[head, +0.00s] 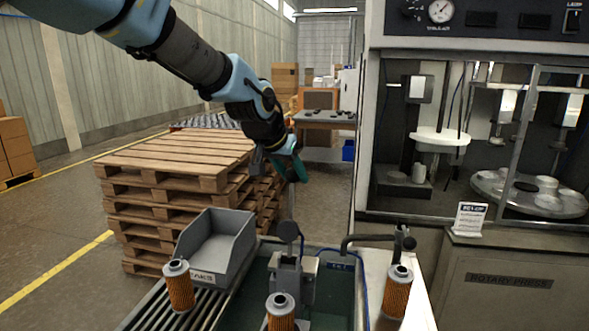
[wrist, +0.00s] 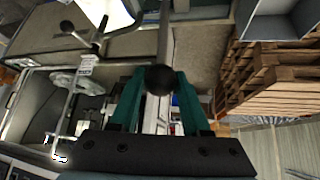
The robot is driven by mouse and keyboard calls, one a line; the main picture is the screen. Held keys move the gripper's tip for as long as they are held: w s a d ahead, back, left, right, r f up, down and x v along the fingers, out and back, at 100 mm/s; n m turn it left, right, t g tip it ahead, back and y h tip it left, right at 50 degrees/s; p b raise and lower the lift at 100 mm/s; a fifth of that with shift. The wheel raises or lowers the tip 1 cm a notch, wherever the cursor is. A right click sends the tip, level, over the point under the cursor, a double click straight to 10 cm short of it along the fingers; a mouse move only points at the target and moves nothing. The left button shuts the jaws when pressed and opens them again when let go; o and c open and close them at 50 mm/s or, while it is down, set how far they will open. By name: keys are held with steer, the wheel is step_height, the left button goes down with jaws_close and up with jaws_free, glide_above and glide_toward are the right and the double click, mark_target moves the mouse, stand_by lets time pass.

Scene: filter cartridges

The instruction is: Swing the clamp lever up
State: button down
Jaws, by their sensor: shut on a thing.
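The clamp (head: 290,277) is a grey metal block at the front middle of the head view, with a dark round part (head: 288,232) on top. The clamp lever's thin rod (head: 291,204) stands about upright above it and runs up to my gripper (head: 290,168). In the wrist view, the lever's black ball knob (wrist: 160,80) sits between the two teal fingertips of my gripper (wrist: 160,82), which are shut on it. The fingers hide the knob in the head view. The lever's lower joint is partly hidden behind the round part.
Orange filter cartridges stand at left (head: 179,289), middle (head: 281,317) and right (head: 397,294). A grey bin (head: 221,245) is left of the clamp. A bent pipe (head: 368,238) with a dark handle is right. Pallets (head: 180,175) and a press cabinet (head: 500,280) flank the free floor behind.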

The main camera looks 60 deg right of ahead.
steer(key=shift+w, duration=0.2)
steer(key=c, duration=0.6)
jaws_free()
steer(key=shift+d+f, duration=0.1)
steer(key=shift+o, duration=1.1)
steer(key=shift+s, duration=0.1)
steer(key=b+v, duration=0.4)
steer(key=v, duration=0.6)
steer(key=shift+a+r, duration=0.2)
steer(key=shift+r, duration=0.15)
